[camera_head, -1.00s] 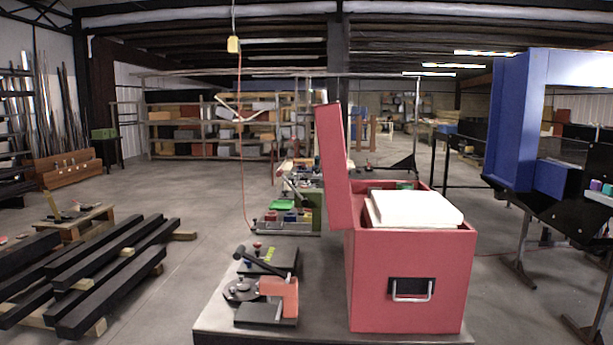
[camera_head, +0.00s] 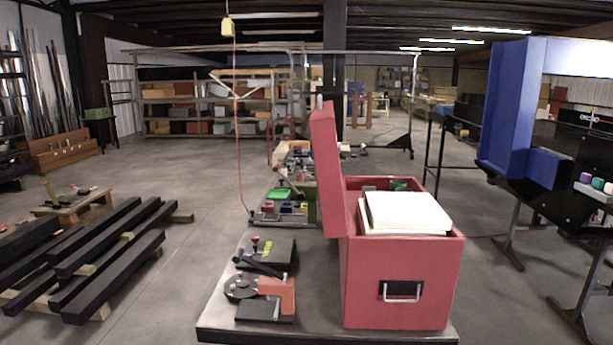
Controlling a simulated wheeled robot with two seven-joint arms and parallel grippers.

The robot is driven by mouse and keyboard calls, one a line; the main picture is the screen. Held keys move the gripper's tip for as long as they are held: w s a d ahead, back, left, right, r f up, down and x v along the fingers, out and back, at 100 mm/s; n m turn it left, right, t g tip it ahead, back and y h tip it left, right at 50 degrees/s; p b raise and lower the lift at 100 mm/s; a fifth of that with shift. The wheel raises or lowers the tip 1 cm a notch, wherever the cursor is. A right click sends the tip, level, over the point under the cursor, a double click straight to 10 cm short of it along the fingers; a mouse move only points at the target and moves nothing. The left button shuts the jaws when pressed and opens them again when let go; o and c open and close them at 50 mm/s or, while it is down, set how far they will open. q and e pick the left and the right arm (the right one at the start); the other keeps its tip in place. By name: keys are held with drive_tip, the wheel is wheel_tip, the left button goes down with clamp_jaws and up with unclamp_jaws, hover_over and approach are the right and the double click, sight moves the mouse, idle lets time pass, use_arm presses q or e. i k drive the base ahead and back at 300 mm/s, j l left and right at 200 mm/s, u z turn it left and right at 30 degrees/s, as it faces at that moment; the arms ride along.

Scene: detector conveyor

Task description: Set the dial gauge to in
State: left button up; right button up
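I cannot make out a dial gauge for certain. A black tool with a round plate, a lever and an orange-red block (camera_head: 276,291) sits on the dark table (camera_head: 225,328), left of a red box. The red box (camera_head: 402,265) stands with its lid (camera_head: 325,172) raised on its left side. A stack of white sheets or panels (camera_head: 402,213) fills much of its opening, and a small green item (camera_head: 398,185) shows behind the stack. Neither gripper is in view.
Black beams (camera_head: 110,240) lie on wooden blocks on the floor at left. A blue-and-black machine (camera_head: 510,110) stands at right. Several small tools and a green tray (camera_head: 279,194) lie further along the table. Open floor lies on both sides.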

sight(306, 174)
drive_tip(key=i+l+z, duration=1.1)
drive_tip(key=z, duration=0.2)
drive_tip(key=i+z, duration=0.45)
drive_tip(key=i+l+u, duration=0.15)
drive_tip(key=i, duration=0.7)
drive_tip(key=i+j+u, duration=0.1)
drive_tip(key=i+u, duration=0.35)
drive_tip(key=i+l+u, duration=0.1)
drive_tip(key=i+u, duration=0.35)
drive_tip(key=i, duration=0.15)
drive_tip(key=i+l+u, duration=0.1)
drive_tip(key=i+u, duration=0.2)
drive_tip(key=i, duration=1.1)
drive_tip(key=i+u, duration=0.35)
drive_tip(key=i, duration=0.35)
drive_tip(key=i+l+u, duration=0.3)
drive_tip(key=i, duration=0.4)
drive_tip(key=i+j+u, duration=0.1)
drive_tip(key=i+u, duration=0.75)
drive_tip(key=i+l+u, duration=0.2)
drive_tip(key=i+u, duration=0.2)
drive_tip(key=i+l+u, duration=0.1)
drive_tip(key=i+u, duration=0.2)
drive_tip(key=i+l+u, duration=0.35)
drive_tip(key=i+j, duration=0.05)
drive_tip(key=j, duration=0.05)
